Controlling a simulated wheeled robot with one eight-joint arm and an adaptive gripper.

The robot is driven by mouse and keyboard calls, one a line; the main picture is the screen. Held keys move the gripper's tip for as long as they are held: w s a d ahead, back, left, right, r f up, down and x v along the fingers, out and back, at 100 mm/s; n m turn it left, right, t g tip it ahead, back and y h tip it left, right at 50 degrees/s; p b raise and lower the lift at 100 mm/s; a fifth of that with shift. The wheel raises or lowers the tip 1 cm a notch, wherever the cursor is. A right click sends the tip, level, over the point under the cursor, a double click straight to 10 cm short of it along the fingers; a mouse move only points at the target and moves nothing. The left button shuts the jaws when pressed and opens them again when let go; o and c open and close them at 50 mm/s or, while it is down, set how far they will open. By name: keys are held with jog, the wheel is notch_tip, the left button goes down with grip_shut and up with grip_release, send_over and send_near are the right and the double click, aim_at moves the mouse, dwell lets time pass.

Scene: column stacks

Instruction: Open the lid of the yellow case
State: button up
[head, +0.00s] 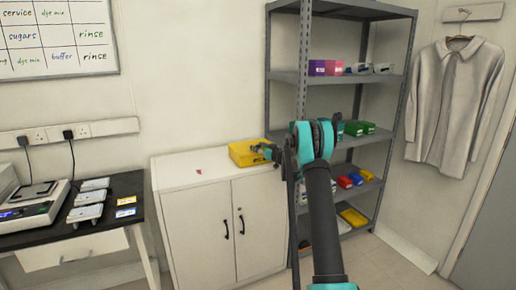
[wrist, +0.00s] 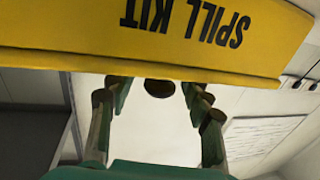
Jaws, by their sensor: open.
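The yellow case (head: 241,153) sits on top of the white cabinet, against the wall. In the wrist view its yellow face (wrist: 200,45) fills the top, with "SPILL KIT" upside down. A dark round knob-like part (wrist: 159,88) shows at the yellow edge, between my fingers. My gripper (head: 263,150) is at the right side of the case in the head view. In the wrist view my gripper (wrist: 156,105) is open, its two fingers apart with nothing clasped between them. I cannot tell whether a fingertip touches the case. The case looks closed in the head view.
The white cabinet (head: 215,225) has clear room on its top left, apart from a small red piece (head: 199,171). A grey shelf rack (head: 340,78) with coloured boxes stands close on the right. A dark bench (head: 105,232) with scales is at left.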

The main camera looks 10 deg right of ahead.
jog(key=shift+c, duration=0.3)
grip_shut()
dwell(0.3)
